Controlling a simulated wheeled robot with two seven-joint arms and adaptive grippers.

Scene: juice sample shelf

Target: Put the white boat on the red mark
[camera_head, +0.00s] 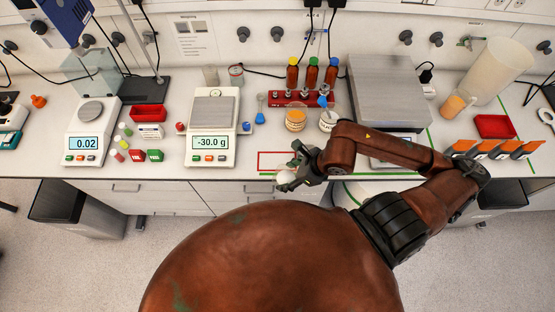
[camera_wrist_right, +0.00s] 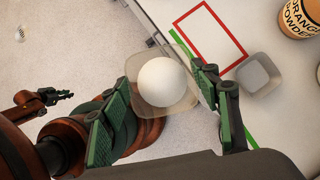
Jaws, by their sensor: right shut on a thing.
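The white boat (camera_wrist_right: 137,72) is a small translucent dish with a rounded white mound in it. My right gripper (camera_wrist_right: 163,100) is shut on it, one green-padded finger on each side. In the head view my right gripper (camera_head: 290,174) is at the bench's front edge, with the white mound partly hidden by the fingers. The red mark (camera_head: 259,161) is an empty red rectangle outline on the bench, just behind the gripper. In the right wrist view the red mark (camera_wrist_right: 190,13) is beyond the boat. My left gripper (camera_wrist_right: 58,97) shows small at the left, its jaws unclear.
A second boat, greyish (camera_wrist_right: 258,75), stands beside the red mark. An orange powder jar (camera_wrist_right: 300,16) is close by. A scale (camera_head: 212,150) stands left of the mark, and a red rack with bottles (camera_head: 292,97) behind it. The mark's interior is clear.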

